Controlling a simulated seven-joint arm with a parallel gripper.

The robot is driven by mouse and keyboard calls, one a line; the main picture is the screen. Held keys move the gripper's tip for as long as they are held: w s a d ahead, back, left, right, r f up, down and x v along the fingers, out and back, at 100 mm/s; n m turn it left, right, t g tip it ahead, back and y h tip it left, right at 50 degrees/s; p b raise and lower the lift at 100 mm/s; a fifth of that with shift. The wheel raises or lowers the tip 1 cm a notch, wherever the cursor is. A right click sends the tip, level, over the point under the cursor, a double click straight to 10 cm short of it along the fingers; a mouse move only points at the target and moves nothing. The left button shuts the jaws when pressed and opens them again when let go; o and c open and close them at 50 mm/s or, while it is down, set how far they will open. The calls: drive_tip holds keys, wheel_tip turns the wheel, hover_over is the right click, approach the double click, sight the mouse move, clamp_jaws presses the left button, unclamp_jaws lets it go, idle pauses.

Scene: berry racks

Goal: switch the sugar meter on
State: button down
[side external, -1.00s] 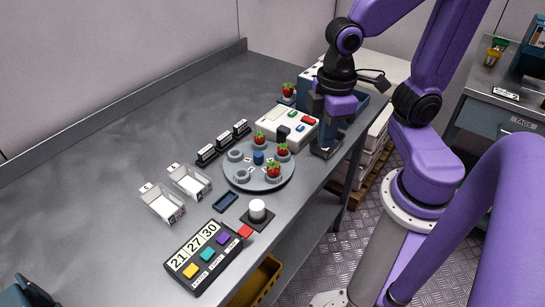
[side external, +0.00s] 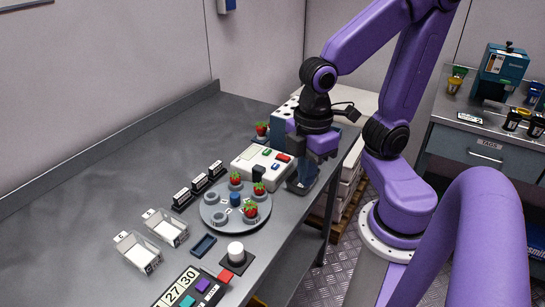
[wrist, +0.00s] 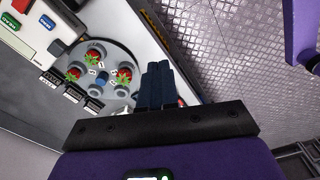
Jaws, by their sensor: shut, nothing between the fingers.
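The sugar meter (side external: 246,163) is a white box near the table's right edge, with small green, red and blue parts on top and a dark block at its front. In the wrist view the meter (wrist: 34,38) is cut off at the top left, with its coloured parts and labels partly showing. My gripper (side external: 302,186) points down beside the meter's right side, near the table edge, apart from the buttons. In the wrist view my gripper's fingers (wrist: 157,84) are together and empty. I cannot tell whether the meter is on.
A round grey turntable (side external: 222,222) with strawberries in cups stands in front of the meter. Small black label blocks (side external: 199,183) line its left side. A white knob (side external: 236,251), clear trays (side external: 138,253) and a button panel (side external: 178,290) are nearer. The table's left side is clear.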

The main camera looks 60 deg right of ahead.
drive_tip(key=w+d+r+n, duration=0.1)
drive_tip(key=w+d+n, duration=0.1)
drive_tip(key=w+d, duration=0.6)
drive_tip(key=w+d+r+n, duration=0.2)
drive_tip(key=w+d, duration=0.6)
drive_tip(key=d, duration=0.2)
drive_tip(key=shift+w+d+r+n, duration=0.25)
drive_tip(key=shift+w+d+n, duration=0.1)
drive_tip(key=shift+w+n, duration=0.05)
hover_over(279, 155)
wheel_tip(279, 155, down, 12)
drive_tip(key=shift+d+f, duration=0.1)
drive_tip(key=shift+f, duration=0.95)
